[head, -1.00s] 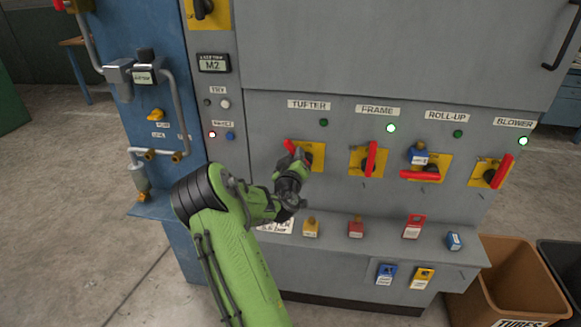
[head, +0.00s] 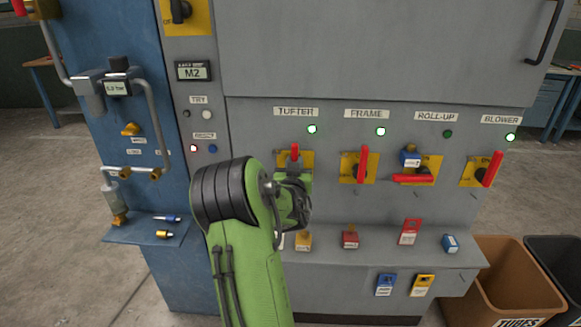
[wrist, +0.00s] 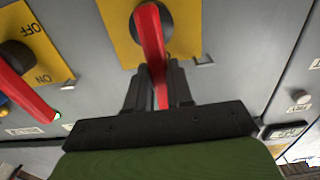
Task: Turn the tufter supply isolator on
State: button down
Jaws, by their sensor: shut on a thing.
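The tufter isolator (head: 295,153) is a red handle on a yellow plate under the TUFTER label (head: 296,112). Its handle now stands upright, and the lamp (head: 312,129) above it glows green. In the wrist view the red handle (wrist: 150,38) runs down between the fingers of my gripper (wrist: 160,90), which is shut on it. In the head view my gripper (head: 296,178) covers the lower part of the plate, so its markings are hidden there.
To the right are the frame isolator (head: 363,165), upright with its lamp lit, the roll-up isolator (head: 413,179), lying across with a blue padlock (head: 409,156) and dark lamp, and the blower isolator (head: 493,169), lit. Several padlocks and tags sit on the ledge (head: 375,247) below.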

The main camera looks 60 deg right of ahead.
jog(key=shift+f, duration=0.2)
dwell(0.3)
jog(key=c, duration=1)
grip_release()
jog(key=shift+r, duration=0.1)
